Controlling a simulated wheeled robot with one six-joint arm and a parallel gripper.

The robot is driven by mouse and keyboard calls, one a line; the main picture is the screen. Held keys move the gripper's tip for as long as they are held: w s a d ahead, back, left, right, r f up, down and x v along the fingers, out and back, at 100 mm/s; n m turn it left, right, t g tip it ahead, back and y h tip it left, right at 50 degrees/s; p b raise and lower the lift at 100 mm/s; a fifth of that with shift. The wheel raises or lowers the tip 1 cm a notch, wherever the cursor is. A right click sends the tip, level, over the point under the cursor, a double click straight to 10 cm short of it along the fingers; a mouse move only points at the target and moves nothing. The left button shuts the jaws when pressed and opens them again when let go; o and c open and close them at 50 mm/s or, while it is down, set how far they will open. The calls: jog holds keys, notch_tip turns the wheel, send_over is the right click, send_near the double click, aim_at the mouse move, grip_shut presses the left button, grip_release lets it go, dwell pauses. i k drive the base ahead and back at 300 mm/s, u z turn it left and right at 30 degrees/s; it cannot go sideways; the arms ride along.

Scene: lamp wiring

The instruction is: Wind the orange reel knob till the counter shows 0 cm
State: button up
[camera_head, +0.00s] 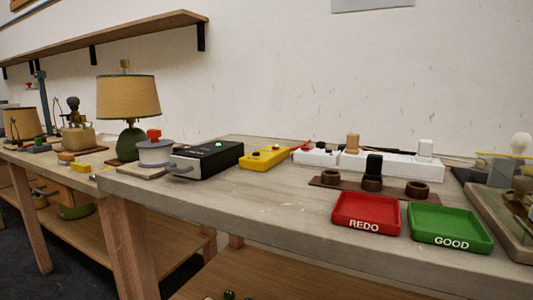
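An orange-red knob (154,134) stands upright on top of a round grey reel (155,151). The reel sits on a thin board near the left end of the nearer bench, in front of a lamp with a green base. Nothing is touching the knob. No counter reading in cm can be made out at this size. My gripper is not in view.
Right of the reel stand a black box (207,161) with a green light and a yellow box (265,157). Farther right are a white power strip (385,163), a red REDO tray (366,213) and a green GOOD tray (450,228). The bench front (250,208) is clear.

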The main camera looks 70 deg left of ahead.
aim_at(153, 134)
jog(key=z, duration=0.4)
jog(key=k, duration=0.15)
jog(key=u, duration=0.75)
jog(key=i, duration=0.15)
jog(key=u, duration=2.65)
jog(key=k, duration=0.5)
jog(key=u, duration=0.5)
jog(key=i, duration=0.45)
jog(key=z, duration=0.45)
